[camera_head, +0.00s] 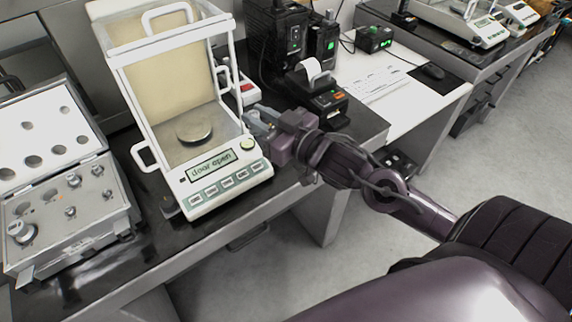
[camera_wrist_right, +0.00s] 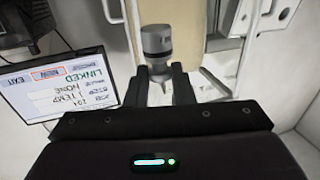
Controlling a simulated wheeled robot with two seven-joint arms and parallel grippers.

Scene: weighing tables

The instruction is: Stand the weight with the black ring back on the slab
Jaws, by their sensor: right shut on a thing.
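In the right wrist view my right gripper (camera_wrist_right: 158,80) is shut on a grey cylindrical weight (camera_wrist_right: 157,40) with a darker band around it. In the head view my right gripper (camera_head: 258,120) is beside the right side of the balance (camera_head: 222,192), and the weight is hard to make out there. The balance's round pan (camera_head: 194,131) is bare, and its display reads "door open". I cannot tell which surface is the slab. My left gripper is not in view.
An open weight case (camera_head: 60,245) with several weights stands left of the balance. A receipt printer (camera_head: 322,98) and black devices stand behind and right of my right gripper. The balance's glass walls and frame are close to that gripper. A screen (camera_wrist_right: 55,85) shows in the wrist view.

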